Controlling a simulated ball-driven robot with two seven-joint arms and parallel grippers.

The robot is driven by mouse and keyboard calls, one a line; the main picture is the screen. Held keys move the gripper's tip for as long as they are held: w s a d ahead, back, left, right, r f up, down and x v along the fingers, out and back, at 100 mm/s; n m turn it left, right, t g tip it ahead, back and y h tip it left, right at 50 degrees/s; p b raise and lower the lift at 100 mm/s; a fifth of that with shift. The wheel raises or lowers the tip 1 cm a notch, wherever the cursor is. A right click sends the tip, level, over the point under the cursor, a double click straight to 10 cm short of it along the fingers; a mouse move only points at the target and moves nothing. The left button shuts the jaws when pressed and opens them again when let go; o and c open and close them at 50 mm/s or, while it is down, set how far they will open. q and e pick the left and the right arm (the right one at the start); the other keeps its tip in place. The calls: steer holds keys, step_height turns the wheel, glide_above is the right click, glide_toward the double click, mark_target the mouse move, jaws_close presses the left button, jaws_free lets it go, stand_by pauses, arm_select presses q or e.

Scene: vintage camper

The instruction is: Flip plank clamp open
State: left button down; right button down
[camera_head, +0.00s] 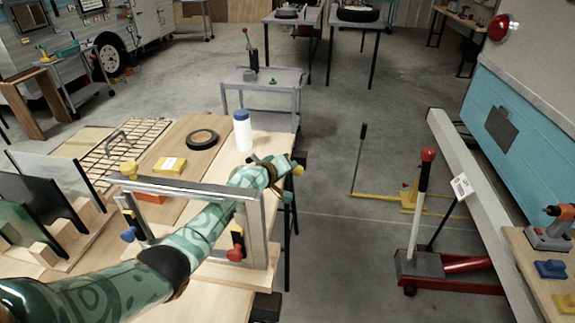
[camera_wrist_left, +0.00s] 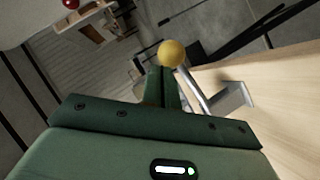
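My left arm reaches in from the left over the workbench, past a metal frame. Its gripper (camera_head: 283,167) is at the bench's right edge. A clamp knob, a yellow ball (camera_head: 299,171), shows just beyond the gripper; most of this clamp is hidden. In the left wrist view the yellow ball (camera_wrist_left: 172,53) appears at the tip of my dark green fingers (camera_wrist_left: 162,88). The clamp's grey metal arm (camera_wrist_left: 228,98) lies beside them over the pale wood plank. I cannot tell whether the fingers touch or grip the handle. My right gripper is not in view.
The metal window frame (camera_head: 190,188) stands upright under my forearm, with red-knobbed (camera_head: 236,253) and blue-knobbed (camera_head: 128,235) clamps. A white bottle (camera_head: 243,133) and black tape roll (camera_head: 202,139) are behind the gripper. Glass panes (camera_head: 40,205) stand at left.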

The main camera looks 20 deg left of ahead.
arm_select(q)
steer(key=shift+d+f, duration=0.15)
steer(key=shift+d, duration=0.05)
stand_by(0.3)
steer(key=p+v, duration=0.7)
steer(key=v, duration=0.5)
steer(key=shift+a, duration=0.25)
